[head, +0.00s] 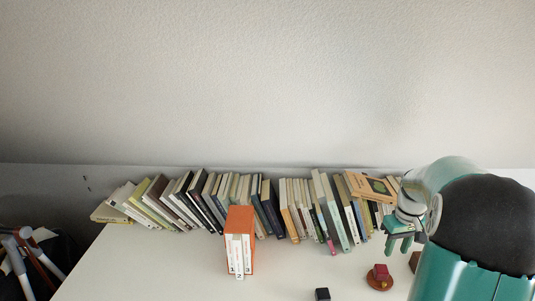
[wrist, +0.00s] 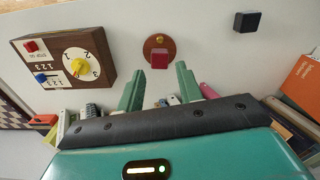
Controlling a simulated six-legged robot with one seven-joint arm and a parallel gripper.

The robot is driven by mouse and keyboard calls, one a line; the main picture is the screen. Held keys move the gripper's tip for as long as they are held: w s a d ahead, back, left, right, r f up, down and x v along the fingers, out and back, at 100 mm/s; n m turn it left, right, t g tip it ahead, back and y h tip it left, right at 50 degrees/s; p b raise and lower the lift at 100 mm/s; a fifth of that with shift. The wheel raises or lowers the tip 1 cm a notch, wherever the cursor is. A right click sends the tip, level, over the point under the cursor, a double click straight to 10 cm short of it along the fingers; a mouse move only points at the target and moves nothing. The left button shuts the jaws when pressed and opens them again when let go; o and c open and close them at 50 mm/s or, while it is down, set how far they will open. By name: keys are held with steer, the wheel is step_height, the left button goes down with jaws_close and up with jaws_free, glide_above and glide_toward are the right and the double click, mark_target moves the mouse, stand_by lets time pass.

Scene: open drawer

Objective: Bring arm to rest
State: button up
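My gripper (head: 399,243) is in the right part of the head view, with its teal fingers pointing down above the white surface. In the wrist view my gripper (wrist: 157,86) shows two green fingers spread apart with nothing held between them. My teal and black arm fills the right edge of the head view. No drawer can be made out in either view.
A row of books (head: 270,200) lines the wall on the white surface (head: 150,270). An orange box of books (head: 239,222), a black cube (head: 322,294), a red block on a round brown base (head: 380,274) and a wooden dial box (wrist: 68,60) stand nearby.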

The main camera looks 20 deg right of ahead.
steer(key=s+a+r+t+h, duration=0.1)
steer(key=a+r, duration=0.4)
steer(key=a, duration=0.4)
steer(key=s+a+r+t, duration=0.1)
steer(key=a+r, duration=0.5)
steer(key=a, duration=0.4)
steer(key=s+a+t, duration=0.1)
steer(key=s+a, duration=0.4)
steer(key=a, duration=0.2)
steer(key=s+a+r+n+t+y, duration=0.1)
steer(key=s+a+t, duration=0.1)
steer(key=s+a, duration=0.4)
steer(key=shift+a+r+t, duration=0.3)
steer(key=shift+a, duration=0.95)
steer(key=shift+s+d, duration=0.15)
steer(key=shift+d, duration=0.05)
